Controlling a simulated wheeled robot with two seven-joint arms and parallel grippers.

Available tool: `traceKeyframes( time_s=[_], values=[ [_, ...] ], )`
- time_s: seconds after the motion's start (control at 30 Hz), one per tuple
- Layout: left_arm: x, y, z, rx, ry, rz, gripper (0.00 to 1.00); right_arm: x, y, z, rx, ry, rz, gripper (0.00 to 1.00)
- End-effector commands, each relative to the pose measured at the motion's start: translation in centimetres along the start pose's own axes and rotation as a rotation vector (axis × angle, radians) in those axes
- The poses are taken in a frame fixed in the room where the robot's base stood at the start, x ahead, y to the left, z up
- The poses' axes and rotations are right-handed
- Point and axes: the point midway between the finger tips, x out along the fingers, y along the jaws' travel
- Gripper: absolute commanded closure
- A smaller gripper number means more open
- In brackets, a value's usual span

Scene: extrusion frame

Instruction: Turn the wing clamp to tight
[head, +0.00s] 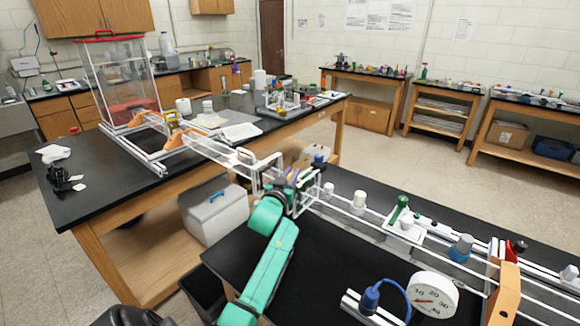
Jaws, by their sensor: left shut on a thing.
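The long extrusion frame (340,215) spans the gap between the two black benches. My green left arm rises from the bottom of the picture. Its gripper (295,181) is at the frame, near the corner of the right-hand bench. It is shut on a small part there, which I take to be the wing clamp (291,175). The clamp is tiny and partly hidden by the gripper, so I cannot tell its turn angle. My right gripper is not in view.
A round dial gauge (434,294) and a blue-capped part with a cable (371,297) are at the front right. Bottles and a green-topped item (399,209) stand along the frame. A clear tank (120,82) and a grey cooler (212,212) are left.

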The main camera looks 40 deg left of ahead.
Motion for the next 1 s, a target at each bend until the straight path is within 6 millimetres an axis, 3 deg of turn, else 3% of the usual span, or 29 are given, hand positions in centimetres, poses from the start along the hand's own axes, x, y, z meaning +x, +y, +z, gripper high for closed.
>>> traceKeyframes(
  time_s=[0.03,0.13,0.33,0.8,1.0],
  values=[
    [0.0,-0.1,-0.7,0.011,-0.008,0.034,1.0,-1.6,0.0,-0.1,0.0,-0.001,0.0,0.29],
    [-0.1,0.1,-0.5,0.014,-0.009,0.119,1.0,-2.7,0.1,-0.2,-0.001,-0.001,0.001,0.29],
    [-0.1,0.7,0.3,0.016,-0.009,0.308,1.0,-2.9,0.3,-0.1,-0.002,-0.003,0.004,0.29],
    [-0.6,1.7,0.8,0.006,0.001,0.707,1.0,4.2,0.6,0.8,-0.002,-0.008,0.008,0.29],
    [-0.9,2.1,0.5,0.002,0.001,0.814,1.0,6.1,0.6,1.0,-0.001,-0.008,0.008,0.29]
  ],
)
